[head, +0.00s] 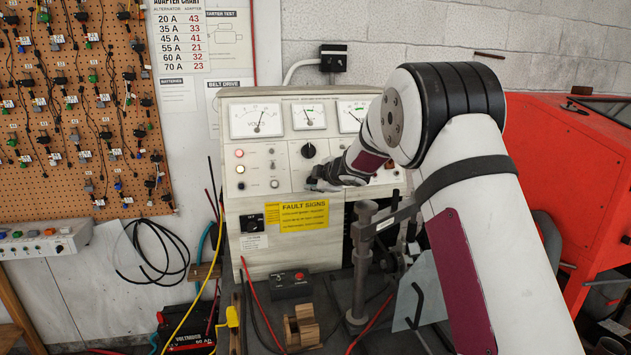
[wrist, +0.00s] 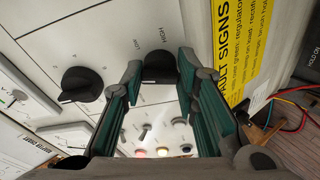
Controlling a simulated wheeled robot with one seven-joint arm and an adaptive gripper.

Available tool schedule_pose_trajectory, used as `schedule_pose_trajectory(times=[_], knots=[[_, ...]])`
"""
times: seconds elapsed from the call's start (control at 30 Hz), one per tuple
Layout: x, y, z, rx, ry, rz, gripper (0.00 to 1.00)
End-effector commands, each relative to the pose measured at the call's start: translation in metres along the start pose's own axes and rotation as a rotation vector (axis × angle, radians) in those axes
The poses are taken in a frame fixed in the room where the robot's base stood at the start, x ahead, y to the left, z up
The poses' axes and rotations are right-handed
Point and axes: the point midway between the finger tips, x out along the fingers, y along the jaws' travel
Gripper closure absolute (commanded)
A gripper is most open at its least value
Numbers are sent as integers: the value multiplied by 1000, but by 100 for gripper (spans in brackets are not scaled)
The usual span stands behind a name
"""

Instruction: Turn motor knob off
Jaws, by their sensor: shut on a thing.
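The test bench panel (head: 262,190) stands against the wall, with dials, lamps and knobs. My gripper (head: 322,183) is at the lower middle of the panel, above the yellow fault sign. In the wrist view my gripper (wrist: 160,72) has its two teal-padded fingers on either side of a black knob (wrist: 161,67) and is shut on it. The lettering beside this knob includes what looks like "HIGH"; its setting is not clear. My gripper hides this knob in the head view. A second black knob (head: 308,150) is free; it also shows in the wrist view (wrist: 82,85).
The yellow fault sign (head: 303,214) is below my gripper. A metal clamp stand (head: 358,285) rises in front of the panel. A dark box with a red button (head: 291,284) and a wooden block (head: 301,327) sit on the bench. A red cabinet (head: 570,170) stands right.

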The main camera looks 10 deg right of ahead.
Motion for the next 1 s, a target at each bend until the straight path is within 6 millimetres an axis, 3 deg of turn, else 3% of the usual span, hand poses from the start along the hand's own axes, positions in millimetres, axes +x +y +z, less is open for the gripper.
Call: schedule_pose_trajectory(times=[0.4, 1.0], knots=[[0, 1, -1, -234, 2, -45, 100], [0, 1, -1, -285, 2, -56, 100]])
